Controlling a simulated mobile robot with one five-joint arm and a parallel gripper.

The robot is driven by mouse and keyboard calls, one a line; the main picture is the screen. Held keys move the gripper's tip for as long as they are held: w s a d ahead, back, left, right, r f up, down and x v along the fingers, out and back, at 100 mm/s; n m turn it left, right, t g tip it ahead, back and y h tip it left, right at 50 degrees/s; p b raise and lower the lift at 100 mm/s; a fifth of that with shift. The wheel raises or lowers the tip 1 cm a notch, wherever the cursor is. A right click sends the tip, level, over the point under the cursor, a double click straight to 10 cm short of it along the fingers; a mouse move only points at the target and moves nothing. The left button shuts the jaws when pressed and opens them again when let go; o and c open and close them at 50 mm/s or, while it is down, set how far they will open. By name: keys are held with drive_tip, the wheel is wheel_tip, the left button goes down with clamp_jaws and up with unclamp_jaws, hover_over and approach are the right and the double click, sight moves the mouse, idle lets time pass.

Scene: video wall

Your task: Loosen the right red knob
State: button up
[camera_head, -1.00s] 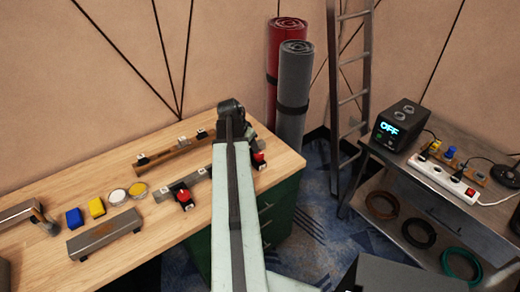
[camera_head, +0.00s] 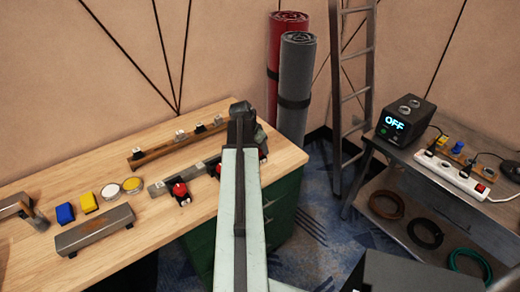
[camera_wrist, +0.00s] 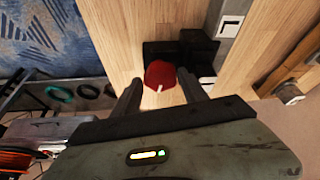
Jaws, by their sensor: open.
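The right red knob (camera_wrist: 160,74) with a white mark sits on a black clamp body (camera_wrist: 180,54) in the wrist view. My gripper (camera_wrist: 160,86) is open, with a dark finger on either side of the knob. The knob shows between the fingertips, and I cannot tell if they touch it.
The wooden bench (camera_head: 150,222) also bears a brown rail (camera_head: 160,154), blue (camera_head: 65,214) and yellow (camera_head: 88,203) blocks, round tins and a grey metal bar (camera_head: 95,230). At right, a cart carries a box reading OFF (camera_head: 404,119) and a power strip (camera_head: 448,175). Rolled mats (camera_head: 297,90) stand behind.

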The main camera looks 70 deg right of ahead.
drive_tip(key=c, duration=1.1)
drive_tip(key=shift+o, duration=0.2)
drive_tip(key=shift+s+d+r, duration=0.1)
drive_tip(key=shift+d, duration=0.25)
drive_tip(key=shift+a, duration=0.3)
drive_tip(key=shift+a+n+t, duration=0.15)
drive_tip(key=shift+n+t, duration=0.15)
drive_tip(key=shift+n, duration=0.5)
drive_tip(key=n+t, duration=0.1)
drive_tip(key=n, duration=0.2)
drive_tip(key=shift+s, duration=0.1)
drive_tip(key=n+t, duration=0.1)
drive_tip(key=n, duration=0.3)
drive_tip(key=shift+s+t, duration=0.1)
drive_tip(key=shift+t, duration=0.3)
drive_tip(key=n, duration=0.2)
drive_tip(key=n+t+y, duration=0.1)
drive_tip(key=n, duration=0.3)
drive_tip(key=shift+s+d+t+y, duration=0.15)
drive_tip(key=shift+d+t+y, duration=0.15)
drive_tip(key=shift+t+y, duration=0.1)
drive_tip(key=n+y, duration=0.1)
drive_tip(key=n, duration=0.3)
drive_tip(key=shift+t, duration=0.3)
drive_tip(key=shift+d+n+y, duration=0.1)
drive_tip(key=shift+n+y, duration=0.2)
drive_tip(key=shift+n, duration=0.3)
